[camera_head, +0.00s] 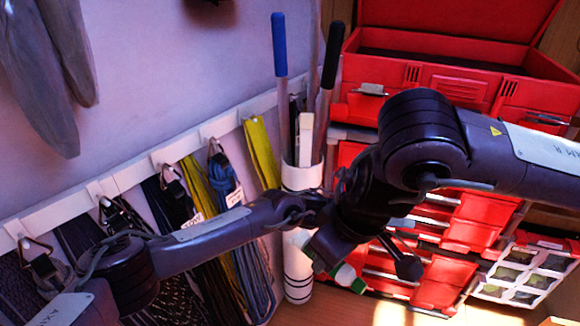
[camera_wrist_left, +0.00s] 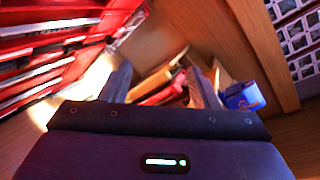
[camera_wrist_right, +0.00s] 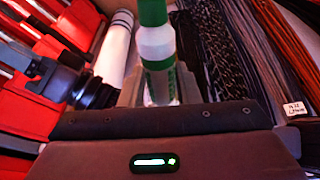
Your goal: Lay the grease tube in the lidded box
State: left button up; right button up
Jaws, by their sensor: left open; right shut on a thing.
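The grease tube, green and white, stands between the fingers of my right gripper in the right wrist view (camera_wrist_right: 157,55). My right gripper (camera_head: 335,248) is shut on it in front of the white holder; in the head view only green and white bits of the tube (camera_head: 346,275) show below it. My left gripper (camera_head: 400,248) is open and empty, partly covered by my right arm; its parted fingers show in the left wrist view (camera_wrist_left: 160,92). The red lidded box (camera_head: 430,78) stands at the upper right with its lid raised. Its floor is hidden from view.
A white striped holder (camera_head: 298,262) with upright rods stands beside the wall rail (camera_head: 150,165) of hanging coiled lines. Red drawers (camera_head: 475,225) fill the space below the box. A blue packet (camera_wrist_left: 243,97) sits near a wooden post. My arms cross in front of the drawers.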

pick_arm(q)
notch_tip(320, 180, up, 4)
jog(key=s+m+g+y, duration=0.2)
jog(key=s+m+g, duration=0.1)
jog(key=m, duration=0.3)
pick_arm(e)
jog(key=shift+s+a, duration=0.1)
pick_arm(q)
jog(key=m+y, duration=1.1)
jog(key=m, duration=0.1)
send_near(307, 233)
jog(key=shift+g, duration=0.3)
jog(key=x, duration=1)
jog(key=shift+w, duration=0.2)
pick_arm(e)
jog(key=shift+r, duration=0.1)
pick_arm(q)
jog(key=shift+c, duration=0.3)
